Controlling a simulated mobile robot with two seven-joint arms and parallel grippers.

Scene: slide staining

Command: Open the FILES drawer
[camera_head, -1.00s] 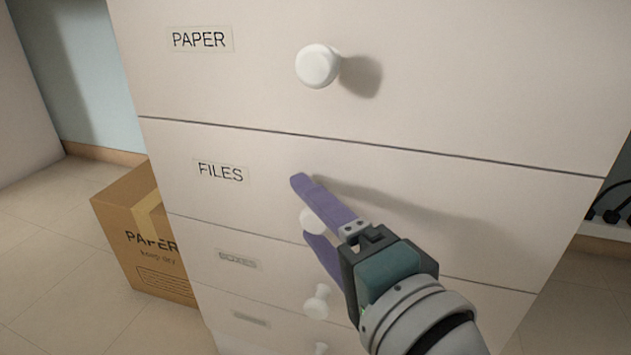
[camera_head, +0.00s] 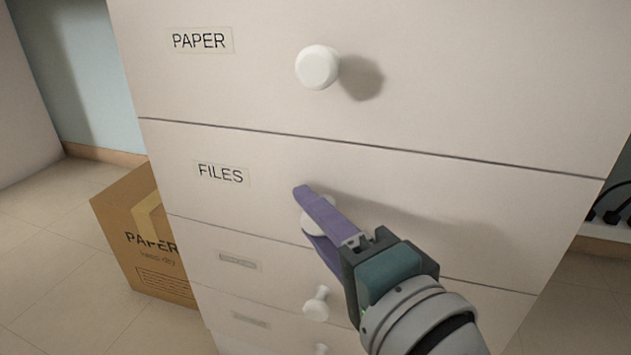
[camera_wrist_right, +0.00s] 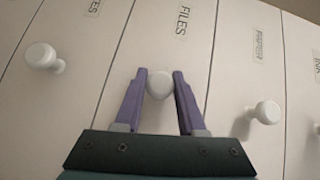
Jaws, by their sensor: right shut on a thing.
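The FILES drawer (camera_head: 400,195) is the second front from the top in the head view, flush with the cabinet. Its label (camera_head: 221,173) sits left of its round white knob (camera_head: 308,225). My right gripper (camera_head: 312,215) has its purple fingers shut on this knob, which is partly hidden behind the upper finger. In the right wrist view the knob (camera_wrist_right: 159,84) lies between the two fingertips, and the FILES label (camera_wrist_right: 184,20) is above it. My left gripper is not in view.
The PAPER drawer knob (camera_head: 317,67) sticks out above. Lower drawers carry more knobs (camera_head: 317,303). A cardboard box (camera_head: 150,245) stands on the floor left of the cabinet. Dark cables (camera_head: 615,208) show at the right edge.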

